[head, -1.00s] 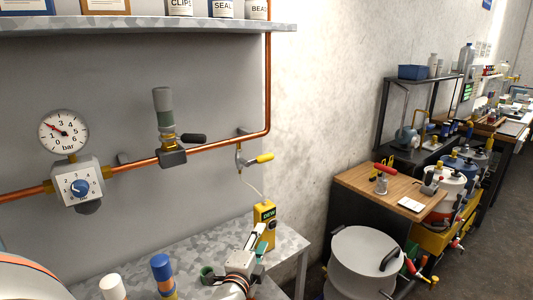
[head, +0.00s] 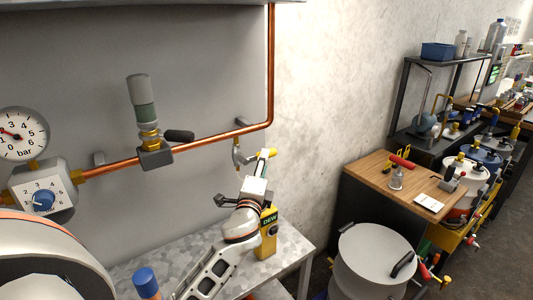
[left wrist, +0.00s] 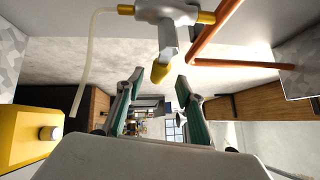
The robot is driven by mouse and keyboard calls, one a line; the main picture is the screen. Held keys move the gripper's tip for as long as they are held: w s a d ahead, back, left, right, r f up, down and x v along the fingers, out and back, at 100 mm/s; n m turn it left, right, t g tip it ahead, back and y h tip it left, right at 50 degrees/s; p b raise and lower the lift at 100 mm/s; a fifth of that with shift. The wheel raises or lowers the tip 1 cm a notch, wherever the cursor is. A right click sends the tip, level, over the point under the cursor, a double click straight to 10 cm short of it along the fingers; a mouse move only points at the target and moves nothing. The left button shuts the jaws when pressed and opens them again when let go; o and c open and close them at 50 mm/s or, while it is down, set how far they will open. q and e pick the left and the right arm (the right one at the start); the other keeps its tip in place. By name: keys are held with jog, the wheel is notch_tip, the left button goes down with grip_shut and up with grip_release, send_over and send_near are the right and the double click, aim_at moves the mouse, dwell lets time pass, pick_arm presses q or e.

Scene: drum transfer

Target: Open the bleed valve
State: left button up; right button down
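The bleed valve (head: 237,157) hangs below the copper pipe near its bend, with a yellow-tipped lever (head: 267,153) pointing right. In the left wrist view the valve body (left wrist: 168,14) is at the top, and its lever's yellow tip (left wrist: 161,72) points down toward the gap between my fingers. My left gripper (left wrist: 159,82) is open, with its teal-padded fingers apart. In the head view the left gripper (head: 254,182) is just below the lever and hides part of it. Whether it touches the lever I cannot tell. My right gripper is not in view.
A yellow DEW meter (head: 268,234) stands on the grey bench (head: 205,250) close beside my left arm. A black-handled valve (head: 155,150), a gauge (head: 22,134) and a regulator (head: 45,195) sit along the pipe to the left. A clear tube (left wrist: 90,50) hangs from the valve.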

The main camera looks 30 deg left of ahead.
pick_arm(q)
jog(key=shift+x, duration=2.5)
jog(key=shift+f, duration=0.1)
grip_shut()
